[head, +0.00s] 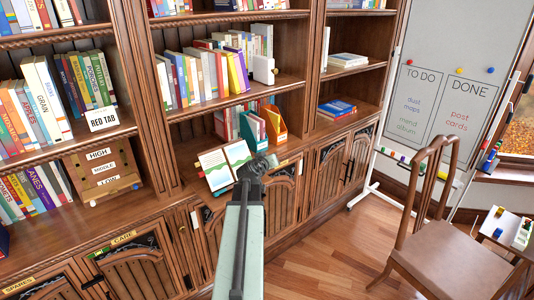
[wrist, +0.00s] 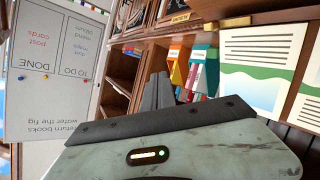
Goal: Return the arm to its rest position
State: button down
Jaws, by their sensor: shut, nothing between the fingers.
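My gripper (head: 259,164) is at the far end of my pale green arm, which reaches up the middle of the head view toward the bookcase. Its dark fingers look closed together and hold nothing. They also show in the wrist view (wrist: 157,92), which looks upside down. In the head view the gripper is just right of an open picture book (head: 224,166) at the bookcase's ledge. I cannot tell whether it touches the book. The book shows large at the right of the wrist view (wrist: 255,75).
The wooden bookcase (head: 132,75) fills the left and middle. Orange and teal file holders (head: 274,122) stand on a shelf behind the gripper. A whiteboard (head: 448,70) and a wooden chair (head: 455,250) stand at the right. The wood floor (head: 320,262) between cabinets and chair is clear.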

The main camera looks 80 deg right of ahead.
jog(key=shift+s+a+r+p, duration=0.35)
jog(key=shift+s+a+r, duration=0.4)
jog(key=shift+s, duration=0.2)
jog(key=shift+d, duration=0.1)
